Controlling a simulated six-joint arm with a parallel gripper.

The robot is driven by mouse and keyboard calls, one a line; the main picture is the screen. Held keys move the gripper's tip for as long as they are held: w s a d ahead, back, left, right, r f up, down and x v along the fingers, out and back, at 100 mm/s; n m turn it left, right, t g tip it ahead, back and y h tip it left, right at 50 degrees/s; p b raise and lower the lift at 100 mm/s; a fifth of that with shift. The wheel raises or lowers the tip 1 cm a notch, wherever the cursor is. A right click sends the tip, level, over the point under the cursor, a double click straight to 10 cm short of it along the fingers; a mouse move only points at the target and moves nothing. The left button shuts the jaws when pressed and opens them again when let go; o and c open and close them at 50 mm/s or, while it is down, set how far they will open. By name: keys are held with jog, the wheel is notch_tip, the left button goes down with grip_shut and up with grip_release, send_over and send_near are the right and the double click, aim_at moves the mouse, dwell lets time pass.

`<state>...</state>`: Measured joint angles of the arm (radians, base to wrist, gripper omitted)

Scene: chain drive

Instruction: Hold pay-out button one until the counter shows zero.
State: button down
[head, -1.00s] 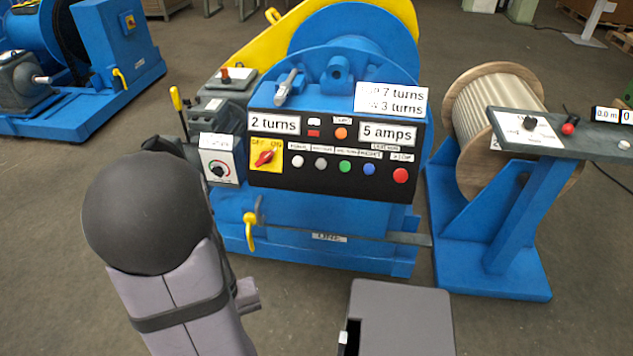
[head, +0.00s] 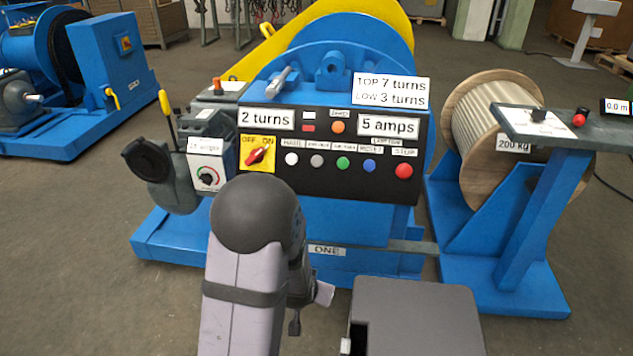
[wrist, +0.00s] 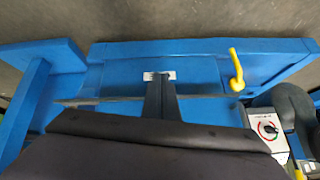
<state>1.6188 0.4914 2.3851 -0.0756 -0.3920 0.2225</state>
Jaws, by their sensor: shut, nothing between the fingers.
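The blue winch marked ONE (head: 345,235) carries a black control panel (head: 330,182). Its upper left display (head: 266,120) reads "2 turns". A row of buttons runs below: white (head: 292,159), grey (head: 317,161), green (head: 343,164), blue (head: 369,166) and red marked STOP (head: 403,171). The small labels over the middle buttons are too blurred to read surely. My gripper (wrist: 160,85) is shut and empty in the wrist view, in front of the winch's lower blue base, below the label ONE.
A display (head: 388,126) reads "5 amps". A yellow switch (head: 257,155) and a dial box (head: 207,172) sit to the left. A yellow handle (wrist: 236,70) stands out from the winch in the wrist view. A rope drum (head: 490,120) stands at right.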

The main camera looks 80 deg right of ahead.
jog(key=d+r+h, duration=0.3)
jog(key=d+r, duration=0.3)
jog(key=m+t+h, duration=0.2)
jog(key=m+h, duration=0.3)
jog(key=h, duration=0.6)
send_near(317, 161)
jog(key=a+r, duration=0.3)
jog(key=r, duration=0.5)
jog(key=shift+w+a, duration=0.2)
jog(key=shift+w, duration=0.25)
jog(key=shift+d, duration=0.1)
jog(key=shift+d+f+b, duration=0.55)
jog(key=shift+d+f, duration=0.1)
jog(key=shift+d, duration=0.65)
jog(key=shift+d+f+b, duration=0.6)
jog(key=shift+d+f, duration=0.1)
jog(key=shift+d, duration=0.6)
jog(key=shift+d+f+b, duration=0.55)
jog(key=shift+d+f, duration=0.1)
jog(key=shift+d, duration=0.6)
jog(key=shift+d+f, duration=0.1)
jog(key=shift+d, duration=0.05)
